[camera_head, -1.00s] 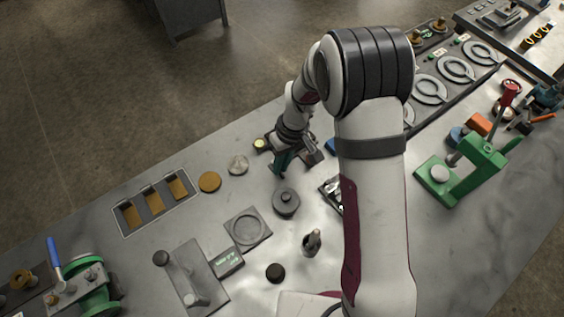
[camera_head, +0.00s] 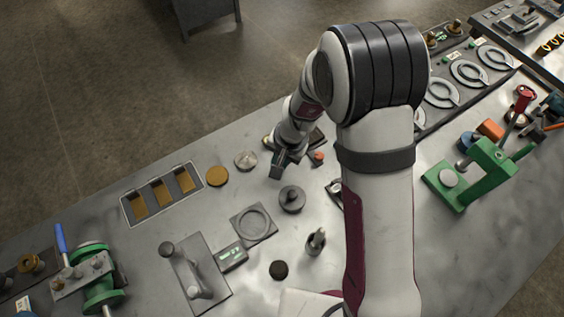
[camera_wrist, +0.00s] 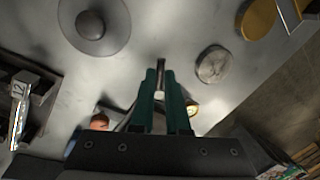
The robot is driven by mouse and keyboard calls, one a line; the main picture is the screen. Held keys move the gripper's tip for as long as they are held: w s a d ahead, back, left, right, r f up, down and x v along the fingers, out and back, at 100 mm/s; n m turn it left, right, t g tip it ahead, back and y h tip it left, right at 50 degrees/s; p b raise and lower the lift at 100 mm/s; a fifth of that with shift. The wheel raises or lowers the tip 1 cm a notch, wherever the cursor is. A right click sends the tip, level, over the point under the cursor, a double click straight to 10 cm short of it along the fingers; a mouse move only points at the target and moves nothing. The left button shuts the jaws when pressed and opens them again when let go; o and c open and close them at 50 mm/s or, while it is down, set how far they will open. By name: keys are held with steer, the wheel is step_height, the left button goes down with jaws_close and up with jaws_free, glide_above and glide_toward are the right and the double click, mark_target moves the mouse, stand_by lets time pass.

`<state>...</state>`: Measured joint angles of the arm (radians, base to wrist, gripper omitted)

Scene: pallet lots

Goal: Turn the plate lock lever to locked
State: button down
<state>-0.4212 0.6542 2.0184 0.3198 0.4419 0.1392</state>
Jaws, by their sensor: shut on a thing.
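My gripper (camera_head: 279,165) is low over the bench, right of centre-back, under my bent arm. In the wrist view its two teal fingers (camera_wrist: 160,98) are close together. A narrow grey bar with a pale part (camera_wrist: 161,70), which looks like the lock lever, shows between them, so they are shut on it. The plate under it is mostly hidden by my gripper. An orange-red knob (camera_head: 318,157) shows to the right of my gripper, and again in the wrist view (camera_wrist: 99,122). I cannot read any locked mark or the lever's exact angle.
A dark knobbed disc (camera_head: 292,199) stands close in front of my gripper. A pale round piece (camera_head: 246,160) and a brass disc (camera_head: 217,176) lie to the left, beside a three-pocket tray (camera_head: 125,207). A green press (camera_head: 478,174) stands to the right.

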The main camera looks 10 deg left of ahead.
steer(key=shift+w+a+m+t, duration=0.1)
steer(key=shift+a+m+t, duration=0.15)
steer(key=shift+m, duration=0.65)
steer(key=shift+a+m+t, duration=0.15)
steer(key=shift+a+m, duration=0.05)
steer(key=shift+m, duration=0.7)
steer(key=c, duration=0.9)
jaws_free()
steer(key=v, duration=1.5)
steer(key=shift+a+r, duration=0.15)
steer(key=shift+r, duration=0.3)
